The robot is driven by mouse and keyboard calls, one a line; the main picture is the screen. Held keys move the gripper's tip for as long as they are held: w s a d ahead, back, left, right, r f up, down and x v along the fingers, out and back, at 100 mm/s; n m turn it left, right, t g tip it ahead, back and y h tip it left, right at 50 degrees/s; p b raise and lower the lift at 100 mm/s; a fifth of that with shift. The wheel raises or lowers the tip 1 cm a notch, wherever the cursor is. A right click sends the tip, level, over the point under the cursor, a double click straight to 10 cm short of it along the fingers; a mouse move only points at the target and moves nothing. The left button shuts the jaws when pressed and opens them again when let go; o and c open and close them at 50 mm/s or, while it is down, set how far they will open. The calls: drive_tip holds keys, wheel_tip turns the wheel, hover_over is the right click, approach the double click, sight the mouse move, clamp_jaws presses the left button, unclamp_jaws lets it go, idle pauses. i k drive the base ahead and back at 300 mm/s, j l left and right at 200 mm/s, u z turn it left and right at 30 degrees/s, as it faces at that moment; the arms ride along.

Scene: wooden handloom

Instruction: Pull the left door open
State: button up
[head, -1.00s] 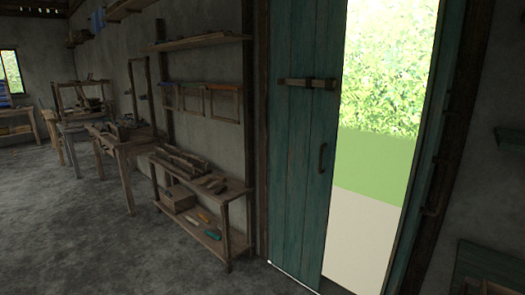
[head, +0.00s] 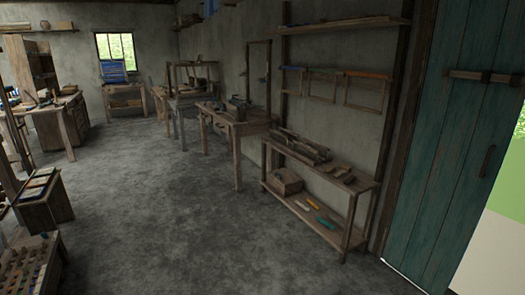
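The left door (head: 440,185) is a teal plank door at the right edge of the head view. It has a wooden bar latch (head: 484,77) across its upper part and a dark upright handle (head: 487,161) near its right edge. Bright green and pale ground show past that edge, so the doorway beside it is uncovered. The door's top and part of its right side are cut off by the frame. My gripper is not in view.
A two-tier wooden shelf bench (head: 362,186) with tools stands against the wall just left of the door. Workbenches (head: 237,128) line the wall farther back. Low stands (head: 28,268) are at the lower left. The grey floor (head: 210,215) between is clear.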

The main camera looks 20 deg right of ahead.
sight(464, 130)
drive_tip(key=i, duration=0.5)
drive_tip(key=i+j, duration=0.15)
drive_tip(key=i, duration=0.4)
drive_tip(key=i+l+z, duration=0.1)
drive_tip(key=i+z, duration=0.2)
drive_tip(key=z, duration=0.15)
drive_tip(key=i+z, duration=0.3)
drive_tip(key=z, duration=0.15)
drive_tip(key=i+z, duration=0.3)
drive_tip(key=z, duration=0.15)
drive_tip(key=i+j+z, duration=0.25)
drive_tip(key=z, duration=0.15)
